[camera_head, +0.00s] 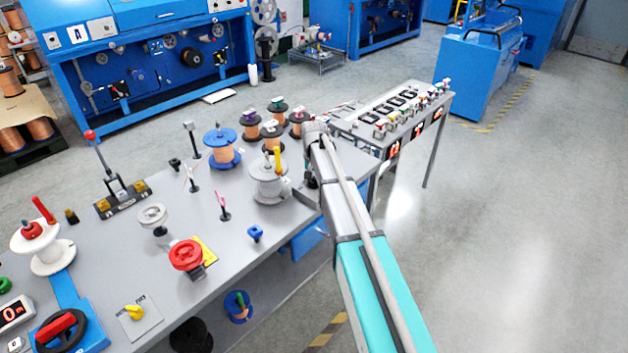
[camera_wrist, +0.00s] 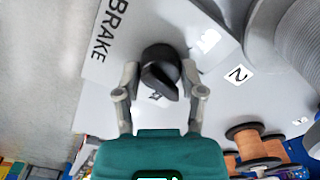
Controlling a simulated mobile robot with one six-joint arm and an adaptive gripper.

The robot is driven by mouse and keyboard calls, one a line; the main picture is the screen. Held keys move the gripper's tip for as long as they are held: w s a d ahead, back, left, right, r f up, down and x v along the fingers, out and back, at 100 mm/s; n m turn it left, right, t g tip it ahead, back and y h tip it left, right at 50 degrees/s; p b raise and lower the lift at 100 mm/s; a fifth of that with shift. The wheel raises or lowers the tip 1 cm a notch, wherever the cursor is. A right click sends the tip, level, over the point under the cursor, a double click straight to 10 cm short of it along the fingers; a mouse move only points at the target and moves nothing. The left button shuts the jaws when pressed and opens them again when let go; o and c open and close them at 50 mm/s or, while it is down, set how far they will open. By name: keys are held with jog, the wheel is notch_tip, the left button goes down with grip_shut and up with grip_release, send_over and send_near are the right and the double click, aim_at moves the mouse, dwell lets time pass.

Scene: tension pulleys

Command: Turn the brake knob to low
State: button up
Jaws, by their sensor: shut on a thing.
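The black brake knob (camera_wrist: 160,58) sits on a light grey plate (camera_wrist: 96,68) lettered BRAKE in the wrist view. The lettering runs sideways along the plate's left part. My gripper (camera_wrist: 160,78) has one finger on each side of the knob and is shut on it. The knob's raised grip slants between the fingers. A small dark mark on the plate shows just below the knob, partly covered. I cannot read a low mark, nor tell which setting the knob points to. In the head view my arm hides the knob.
A large grey spool (camera_head: 269,182) with a yellow piece on top stands on the grey bench, left of my arm. Copper spools (camera_head: 273,134) stand behind it. A second table (camera_head: 440,108) with small coloured parts stands at the back right. Open floor lies to the right.

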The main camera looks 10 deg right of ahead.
jog(key=shift+n, duration=1.6)
jog(key=o, duration=1.1)
jog(key=shift+o, duration=0.2)
jog(key=shift+m, duration=0.4)
